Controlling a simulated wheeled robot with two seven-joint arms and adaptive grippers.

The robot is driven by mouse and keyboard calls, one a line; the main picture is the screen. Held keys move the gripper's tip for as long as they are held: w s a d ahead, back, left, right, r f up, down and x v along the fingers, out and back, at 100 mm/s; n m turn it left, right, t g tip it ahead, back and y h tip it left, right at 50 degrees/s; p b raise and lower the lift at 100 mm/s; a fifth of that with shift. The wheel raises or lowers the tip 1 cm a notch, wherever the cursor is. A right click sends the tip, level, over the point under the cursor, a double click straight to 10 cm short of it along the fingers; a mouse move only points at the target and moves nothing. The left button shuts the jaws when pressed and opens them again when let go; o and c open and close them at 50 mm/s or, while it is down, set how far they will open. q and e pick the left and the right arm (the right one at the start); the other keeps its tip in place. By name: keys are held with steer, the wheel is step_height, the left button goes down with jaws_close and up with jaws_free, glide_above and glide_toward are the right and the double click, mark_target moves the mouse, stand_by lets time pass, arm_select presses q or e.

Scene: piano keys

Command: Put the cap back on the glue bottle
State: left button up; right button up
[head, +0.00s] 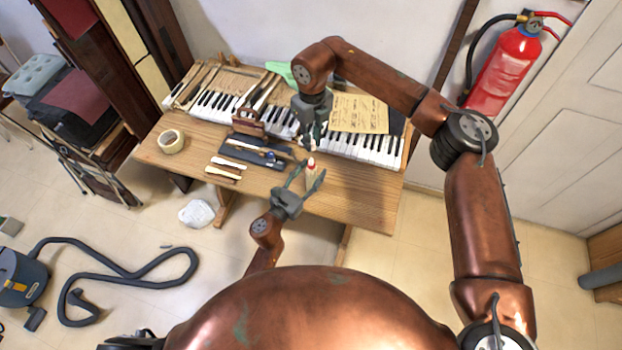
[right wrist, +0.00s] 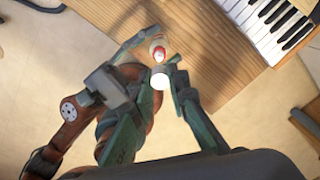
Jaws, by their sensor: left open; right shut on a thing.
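The white glue bottle (head: 311,176) with a red tip stands upright near the table's front edge. It also shows in the right wrist view (right wrist: 158,52). My left gripper (head: 308,178) is open, with its fingers on either side of the bottle. My right gripper (head: 313,142) is above the bottle, pointing down. In the right wrist view its fingers (right wrist: 163,88) are shut on a small white round thing, which looks like the cap (right wrist: 159,80). The cap is close to the red tip; the gap between them is hard to judge.
The wooden table (head: 360,195) holds a piano keyboard (head: 365,148) along its back, a dark tray (head: 252,152) with tools left of the bottle, and a tape roll (head: 171,141) at the left. The table right of the bottle is clear.

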arm_select(q)
jaws_close()
stand_by(0.7)
